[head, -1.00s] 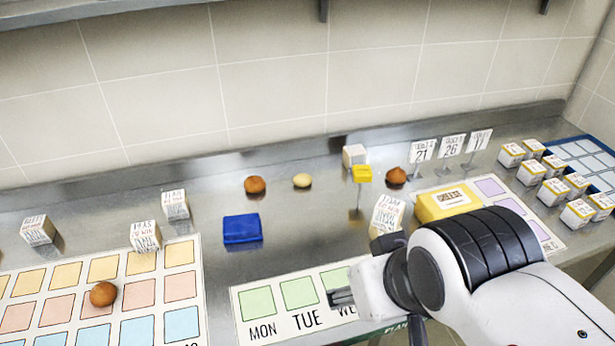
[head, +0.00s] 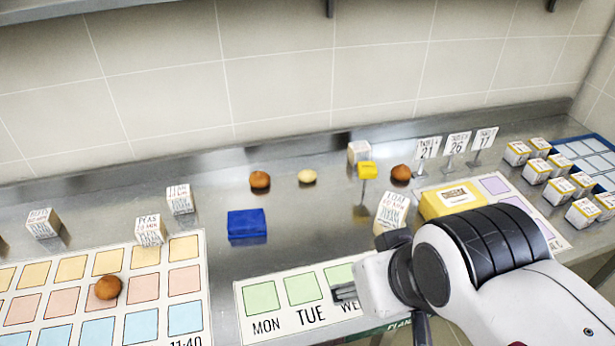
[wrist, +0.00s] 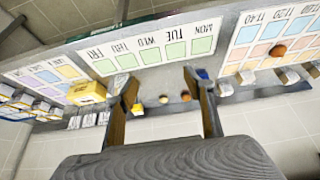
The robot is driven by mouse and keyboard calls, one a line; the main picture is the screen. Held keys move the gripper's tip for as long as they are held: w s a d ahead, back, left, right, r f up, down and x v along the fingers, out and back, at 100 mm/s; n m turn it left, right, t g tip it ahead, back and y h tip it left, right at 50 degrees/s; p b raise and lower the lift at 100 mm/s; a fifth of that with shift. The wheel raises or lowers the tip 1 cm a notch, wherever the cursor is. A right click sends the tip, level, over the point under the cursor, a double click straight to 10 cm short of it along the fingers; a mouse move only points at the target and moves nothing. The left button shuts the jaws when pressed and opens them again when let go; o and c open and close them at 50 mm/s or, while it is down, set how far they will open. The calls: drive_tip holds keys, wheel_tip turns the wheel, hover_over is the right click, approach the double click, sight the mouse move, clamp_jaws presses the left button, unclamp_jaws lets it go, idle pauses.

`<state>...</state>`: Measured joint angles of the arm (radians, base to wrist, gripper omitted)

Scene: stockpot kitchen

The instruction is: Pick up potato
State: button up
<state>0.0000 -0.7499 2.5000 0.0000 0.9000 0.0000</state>
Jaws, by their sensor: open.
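A pale yellow, potato-like item (head: 307,176) lies on the steel counter towards the wall; it also shows between my fingers in the wrist view (wrist: 164,99). A brown round item (head: 260,180) lies to its left, and another brown one (head: 108,287) sits on the left chart. A brown item with a pointed top (head: 401,173) is further right. Which one is the potato is not labelled; the pale one looks most like it. My gripper (head: 343,292) is over the weekday chart, well in front of these items. Its fingers are apart and empty in the wrist view (wrist: 160,77).
A blue block (head: 247,224) lies left of centre. A yellow sign (head: 367,170) and small white boxes stand on the counter. Numbered signs (head: 458,143) and several boxes stand at right. The wall closes off the back.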

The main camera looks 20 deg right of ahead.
drive_tip(key=shift+o, duration=0.6)
drive_tip(key=shift+d, duration=0.1)
